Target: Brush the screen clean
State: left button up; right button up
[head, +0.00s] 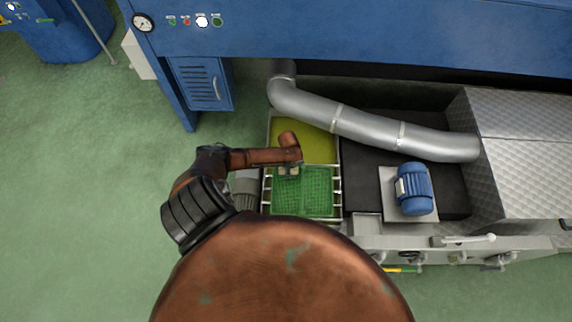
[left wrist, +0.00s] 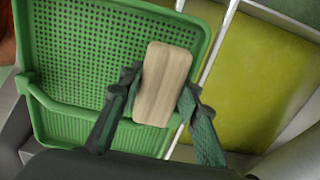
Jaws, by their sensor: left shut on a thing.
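The screen (head: 312,198) is a green perforated tray set in a metal frame; in the left wrist view its mesh (left wrist: 85,55) and raised rim fill the left side. My left gripper (left wrist: 160,100) is shut on a pale wooden brush (left wrist: 165,80), its two fingers on either side of the block. The bristles are hidden below the wood. In the head view my left gripper (head: 289,170) is over the back edge of the screen, partly covered by my arm. Whether the brush touches the mesh cannot be told. My right gripper is not in view.
A tank of yellow-green liquid (head: 315,143) lies just behind the screen. A thick silver duct (head: 365,128) runs above it to the right. A blue motor (head: 413,188) stands on a plate at the right. A blue machine (head: 350,30) spans the back. Open green floor lies left.

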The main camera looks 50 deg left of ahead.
pick_arm(q)
jog(key=shift+w+r+p, duration=0.1)
jog(key=shift+r+p, duration=0.55)
jog(key=shift+r, duration=0.3)
jog(key=shift+r+p, duration=1.4)
jog(key=shift+r, duration=0.1)
